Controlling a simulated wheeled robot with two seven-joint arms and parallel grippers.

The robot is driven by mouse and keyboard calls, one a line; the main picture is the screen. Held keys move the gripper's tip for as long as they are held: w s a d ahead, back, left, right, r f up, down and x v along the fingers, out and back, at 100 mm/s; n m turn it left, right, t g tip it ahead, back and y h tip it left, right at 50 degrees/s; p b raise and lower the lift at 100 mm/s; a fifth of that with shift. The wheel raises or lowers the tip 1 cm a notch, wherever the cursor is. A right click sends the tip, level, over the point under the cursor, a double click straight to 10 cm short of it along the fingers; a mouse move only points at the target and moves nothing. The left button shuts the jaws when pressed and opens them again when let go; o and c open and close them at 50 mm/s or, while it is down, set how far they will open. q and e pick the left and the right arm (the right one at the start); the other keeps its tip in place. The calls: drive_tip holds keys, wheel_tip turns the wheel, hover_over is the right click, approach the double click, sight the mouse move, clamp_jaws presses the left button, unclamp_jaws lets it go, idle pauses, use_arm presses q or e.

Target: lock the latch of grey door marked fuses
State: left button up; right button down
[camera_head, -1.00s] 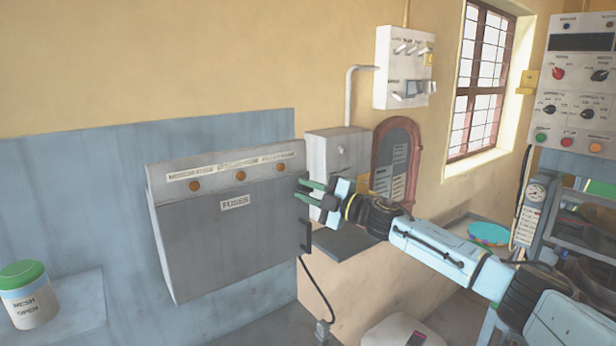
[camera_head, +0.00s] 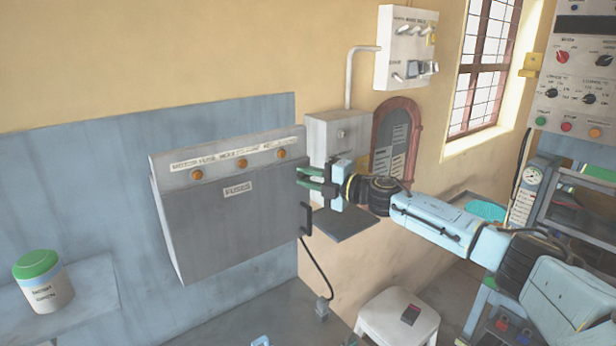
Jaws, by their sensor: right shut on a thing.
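The grey door marked FUSES (camera_head: 225,220) is the front of a grey box on the blue wall panel, and it appears closed. A dark handle (camera_head: 306,218) stands at its right edge. My right gripper (camera_head: 304,181) is at the upper right edge of the door, its green fingertips pointing left at the box side. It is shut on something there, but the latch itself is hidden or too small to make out. Part of a light blue shape (camera_head: 260,341) shows at the bottom edge; I cannot tell if it is my left gripper.
Three orange lamps (camera_head: 243,163) line the box top. A smaller grey box (camera_head: 338,135) and a shelf (camera_head: 343,222) are behind my gripper. A green-lidded jar (camera_head: 43,282) stands on a ledge at left. A white stool (camera_head: 398,318) is below.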

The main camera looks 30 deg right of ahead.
drive_tip(key=shift+d, duration=0.1)
drive_tip(key=c, duration=1.5)
unclamp_jaws()
drive_tip(key=b+v, duration=0.7)
drive_tip(key=v, duration=0.6)
drive_tip(key=shift+s, duration=0.1)
drive_tip(key=shift+d, duration=0.1)
